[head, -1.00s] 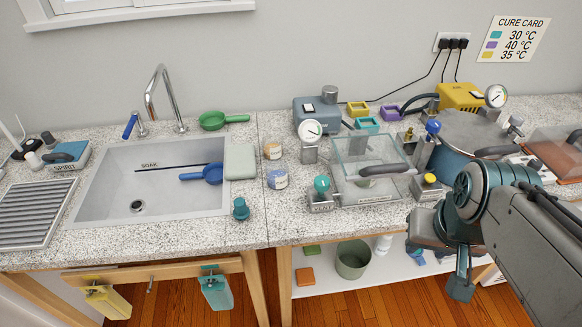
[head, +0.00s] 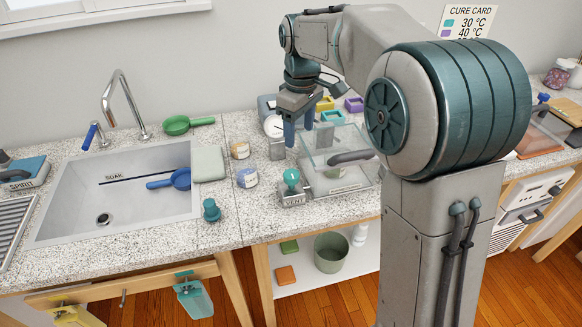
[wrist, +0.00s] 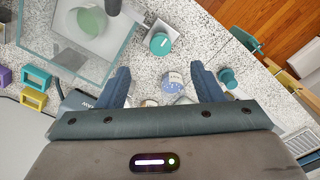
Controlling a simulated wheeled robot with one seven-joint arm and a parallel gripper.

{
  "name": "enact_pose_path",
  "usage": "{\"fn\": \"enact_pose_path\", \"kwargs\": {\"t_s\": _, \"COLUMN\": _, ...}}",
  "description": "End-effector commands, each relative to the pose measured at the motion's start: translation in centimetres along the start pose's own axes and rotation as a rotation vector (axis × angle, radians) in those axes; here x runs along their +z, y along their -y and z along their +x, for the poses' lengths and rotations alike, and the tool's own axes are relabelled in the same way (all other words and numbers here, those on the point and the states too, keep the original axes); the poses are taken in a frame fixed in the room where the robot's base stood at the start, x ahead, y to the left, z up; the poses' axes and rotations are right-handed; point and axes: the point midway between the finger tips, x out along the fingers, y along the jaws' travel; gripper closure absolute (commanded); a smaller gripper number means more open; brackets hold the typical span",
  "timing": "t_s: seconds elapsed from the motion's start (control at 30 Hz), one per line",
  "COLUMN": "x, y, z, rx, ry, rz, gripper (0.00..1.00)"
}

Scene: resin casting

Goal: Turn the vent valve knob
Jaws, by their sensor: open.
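The vent valve knob (head: 291,178) is a round teal-green knob on a small grey block labelled VENT. It stands at the front left corner of a clear box (head: 322,180), on the counter's front part. In the wrist view the knob (wrist: 160,43) shows a pale mark on its top and lies beyond the fingertips, between their lines. My gripper (head: 299,140) is open and empty, fingers pointing down. It hangs above and behind the knob, near the box's left rear side, and does not touch the knob. In the wrist view both fingers of my gripper (wrist: 160,70) show, spread apart.
Two small jars (head: 247,177) stand left of the knob, and a teal stopper-like piece (head: 211,210) is farther left. The sink (head: 125,200) lies beyond. A dark handle (head: 350,157) crosses the clear box. My arm hides much of the counter's right side.

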Motion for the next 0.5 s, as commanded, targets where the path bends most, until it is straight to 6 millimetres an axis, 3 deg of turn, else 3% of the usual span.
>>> {"fn": "enact_pose_path", "kwargs": {"t_s": 0.1, "x": -1.9, "y": -0.3, "z": 0.8, "rx": -0.010, "ry": 0.013, "rz": -0.065, "gripper": 0.40}}
{"fn": "enact_pose_path", "kwargs": {"t_s": 0.2, "x": -2.5, "y": -0.3, "z": 1.2, "rx": -0.014, "ry": 0.018, "rz": -0.088, "gripper": 0.40}}
{"fn": "enact_pose_path", "kwargs": {"t_s": 0.37, "x": -2.6, "y": -0.3, "z": 2.8, "rx": -0.016, "ry": 0.021, "rz": -0.094, "gripper": 0.40}}
{"fn": "enact_pose_path", "kwargs": {"t_s": 0.5, "x": -2.5, "y": -0.2, "z": 5.5, "rx": -0.018, "ry": 0.022, "rz": -0.093, "gripper": 0.40}}
